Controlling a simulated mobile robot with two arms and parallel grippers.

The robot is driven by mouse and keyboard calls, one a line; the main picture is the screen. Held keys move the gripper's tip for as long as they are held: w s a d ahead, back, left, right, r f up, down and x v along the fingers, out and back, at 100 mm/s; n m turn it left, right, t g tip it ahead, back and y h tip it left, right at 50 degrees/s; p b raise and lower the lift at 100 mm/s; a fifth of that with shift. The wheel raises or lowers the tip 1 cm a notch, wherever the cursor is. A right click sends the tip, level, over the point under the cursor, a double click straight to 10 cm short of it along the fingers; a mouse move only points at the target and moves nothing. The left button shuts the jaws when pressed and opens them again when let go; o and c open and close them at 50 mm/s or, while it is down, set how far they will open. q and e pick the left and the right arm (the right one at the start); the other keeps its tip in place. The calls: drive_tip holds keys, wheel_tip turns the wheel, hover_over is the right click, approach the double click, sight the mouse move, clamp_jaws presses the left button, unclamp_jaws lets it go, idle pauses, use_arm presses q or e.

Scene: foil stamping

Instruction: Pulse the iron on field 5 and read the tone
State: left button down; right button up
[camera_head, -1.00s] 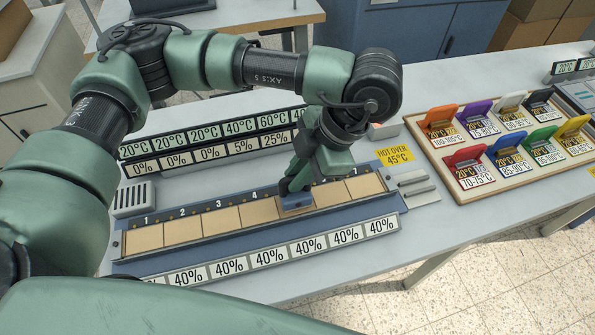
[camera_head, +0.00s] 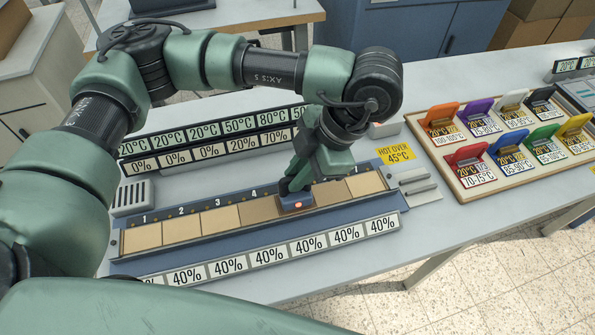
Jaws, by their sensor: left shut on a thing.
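My left gripper (camera_head: 291,188) is shut on the small blue iron (camera_head: 296,203), which sits on the strip at the field right of field 4 (camera_head: 258,210), where field 5 lies. The iron covers most of that field and hides its tone; a red light glows on its front. Field 4 looks browner than the pale tan fields 1 to 3 on the left. The temperature row (camera_head: 203,131) reads 20, 20, 20, 50, 80 °C and a partly hidden 50. The percent row (camera_head: 205,157) below reads 0, 0, 0, 20, 70%. My right gripper is out of view.
A front row of plates (camera_head: 269,256) reads 40% each. A yellow sign (camera_head: 395,154) says "HOT OVER 45°C". A wooden tray (camera_head: 474,191) of coloured, temperature-labelled clips stands to the right. A slotted grey block (camera_head: 134,197) stands at the strip's left end.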

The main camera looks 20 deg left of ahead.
use_arm(q)
drive_tip(key=shift+s+f+b, duration=0.1)
drive_tip(key=shift+b, duration=0.3)
idle(1.5)
drive_tip(key=shift+r+p, duration=1.4)
drive_tip(key=shift+r, duration=0.95)
